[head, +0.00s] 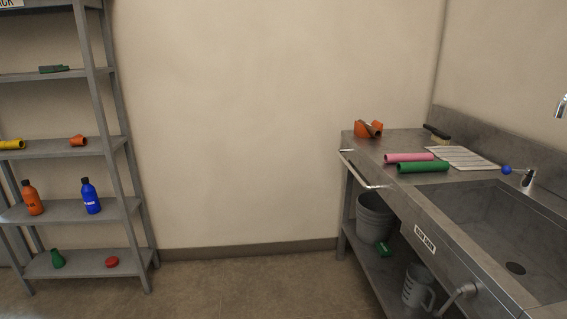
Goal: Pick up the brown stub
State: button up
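A small orange and brown cluster (368,129) sits at the back left end of the metal sink counter. A short brownish piece with a dark end appears at its right side, against or in an orange part; it is too small to tell which. This piece looks the closest to a brown stub. A short orange pipe piece (78,141) lies on the middle shelf of the rack at left. My gripper is not in view.
A pink tube (408,157) and a green tube (423,167) lie on the sink counter (385,145), beside a ribbed white mat (462,157) and a dark-handled brush (437,133). The grey rack (125,208) holds bottles and fittings. The floor (250,290) between is clear.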

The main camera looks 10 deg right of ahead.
aim_at(372, 130)
jog(key=i+j+z, duration=0.15)
jog(key=i+z, duration=0.2)
jog(key=i, duration=0.15)
jog(key=i+j+z, duration=0.3)
jog(key=i, duration=0.15)
jog(key=i+j+z, duration=0.35)
jog(key=i+z, duration=0.1)
jog(key=z, duration=0.25)
jog(key=i+j+z, duration=0.1)
jog(key=j+z, duration=0.75)
jog(key=j, duration=0.5)
jog(key=i+j+z, duration=0.1)
jog(key=j, duration=0.5)
jog(key=i+j, duration=0.25)
jog(key=j, duration=0.15)
jog(key=i+j, duration=0.3)
jog(key=j, duration=0.15)
